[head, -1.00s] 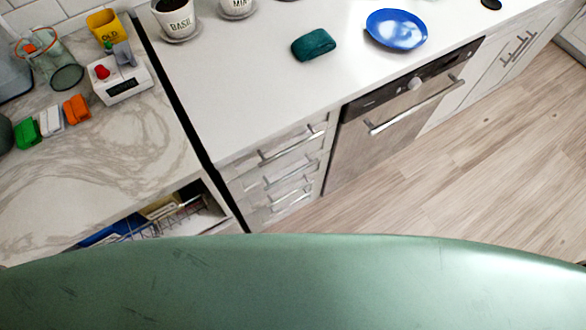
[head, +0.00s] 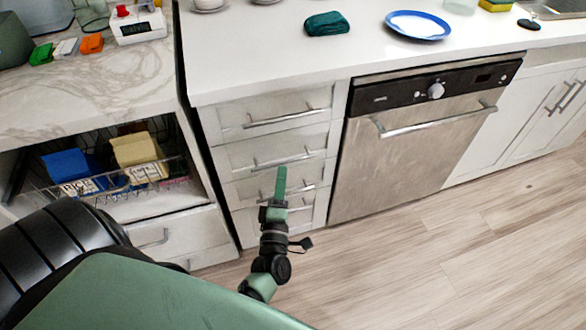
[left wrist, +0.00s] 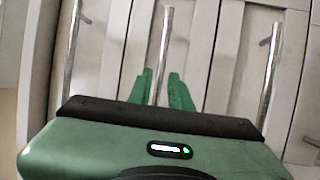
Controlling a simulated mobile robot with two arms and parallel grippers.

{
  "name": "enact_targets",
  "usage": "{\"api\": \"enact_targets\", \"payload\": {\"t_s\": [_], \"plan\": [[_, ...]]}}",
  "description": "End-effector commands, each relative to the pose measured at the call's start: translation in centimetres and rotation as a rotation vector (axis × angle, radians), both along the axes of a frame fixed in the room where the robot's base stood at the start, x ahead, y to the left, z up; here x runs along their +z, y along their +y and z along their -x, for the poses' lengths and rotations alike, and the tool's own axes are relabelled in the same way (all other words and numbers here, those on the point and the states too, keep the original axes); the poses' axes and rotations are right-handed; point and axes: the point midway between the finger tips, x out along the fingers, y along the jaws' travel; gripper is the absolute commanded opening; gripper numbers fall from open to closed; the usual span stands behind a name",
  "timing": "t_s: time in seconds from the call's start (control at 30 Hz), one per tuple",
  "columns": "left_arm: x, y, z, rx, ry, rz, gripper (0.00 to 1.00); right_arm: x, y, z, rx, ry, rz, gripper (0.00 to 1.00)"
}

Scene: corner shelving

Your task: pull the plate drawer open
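A white stack of several drawers (head: 228,160) with silver bar handles stands left of the dishwasher. No label shows which one is the plate drawer. My left gripper (head: 281,170) is in front of the stack, over its second and third fronts, with its fingertips just below the second handle (head: 262,165). In the left wrist view its two green fingers (left wrist: 160,80) are apart. The middle handle (left wrist: 162,40) lies in line between them, with gaps showing on both sides. Whether the fingers reach around the bar is unclear. All drawers look shut. My right gripper is not in view.
The dishwasher (head: 415,155) with its bar handle is right of the stack. At left, an open shelf holds a wire basket (head: 125,182) with boxes. A blue plate (head: 418,24) and a teal cloth (head: 327,24) lie on the white counter (head: 260,50). The wooden floor (head: 450,240) is clear.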

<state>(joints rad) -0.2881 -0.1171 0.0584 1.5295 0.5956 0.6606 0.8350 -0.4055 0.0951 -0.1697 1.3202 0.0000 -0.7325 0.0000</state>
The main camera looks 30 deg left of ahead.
Motion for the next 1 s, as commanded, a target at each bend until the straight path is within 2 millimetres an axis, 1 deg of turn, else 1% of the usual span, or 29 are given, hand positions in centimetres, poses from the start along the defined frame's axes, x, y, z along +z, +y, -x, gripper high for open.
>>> {"api": "enact_targets", "payload": {"t_s": [0.03, 0.1, 0.2, 0.33, 0.43, 0.67, 0.73, 0.77, 1.0], "plan": [[0.3, 0.4, -0.9, 0.0, -0.002, -0.001, 0.2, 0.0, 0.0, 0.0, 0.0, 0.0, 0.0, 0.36], [0.4, 0.9, -1.9, -0.001, -0.002, -0.001, 0.2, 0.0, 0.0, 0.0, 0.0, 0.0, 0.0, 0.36], [0.6, 1.5, -3.2, -0.001, 0.0, -0.001, 0.2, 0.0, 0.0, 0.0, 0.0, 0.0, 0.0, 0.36], [0.8, 2.0, -4.2, -0.003, 0.002, -0.002, 0.2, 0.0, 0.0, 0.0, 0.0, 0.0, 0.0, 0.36], [0.8, 2.2, -4.6, -0.002, 0.004, -0.002, 0.2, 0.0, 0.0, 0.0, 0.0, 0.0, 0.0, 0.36], [0.8, 2.2, -4.6, -0.003, 0.005, -0.003, 0.2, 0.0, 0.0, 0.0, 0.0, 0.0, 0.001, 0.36], [0.8, 2.2, -4.6, -0.003, 0.005, -0.003, 0.03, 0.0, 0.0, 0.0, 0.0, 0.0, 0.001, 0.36], [0.8, 2.2, -4.6, -0.003, 0.005, -0.003, 0.0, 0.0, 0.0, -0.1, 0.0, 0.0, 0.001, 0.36], [0.8, 2.2, -4.6, -0.003, 0.006, -0.002, 0.0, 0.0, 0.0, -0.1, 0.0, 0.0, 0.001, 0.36]]}}
